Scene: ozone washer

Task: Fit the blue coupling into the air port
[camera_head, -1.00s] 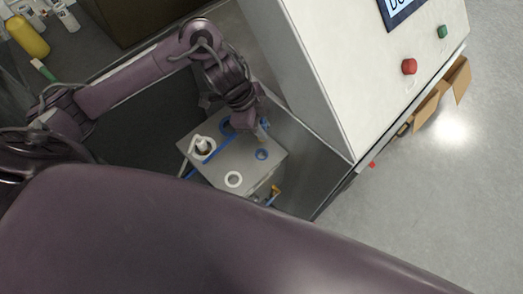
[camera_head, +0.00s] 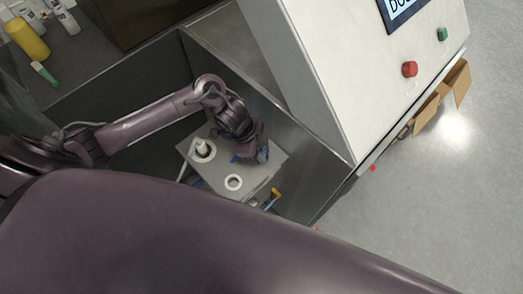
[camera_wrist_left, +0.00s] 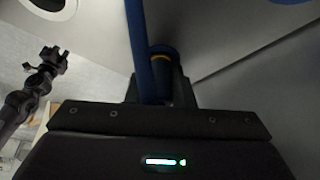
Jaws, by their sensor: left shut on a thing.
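My left gripper (camera_head: 261,156) is low over the grey metal box top (camera_head: 218,179), at its right side. In the left wrist view the gripper (camera_wrist_left: 160,92) is shut on the blue coupling, whose blue hose (camera_wrist_left: 138,45) runs up between the fingers. A blue ring with a yellow edge (camera_wrist_left: 163,52) shows just beyond the fingers. The air port is hidden under my gripper in the head view. I cannot tell whether the coupling is in it or just above it. Another blue ring (camera_wrist_left: 290,1) is cut off at the top right. My right gripper is not visible.
A white-ringed port with a white hose (camera_head: 203,150) and an open white-ringed port (camera_head: 233,182) are on the box top. A brass fitting (camera_head: 276,193) sticks out at its side. The metal tub wall (camera_head: 310,170) and white control cabinet (camera_head: 310,75) stand close at right.

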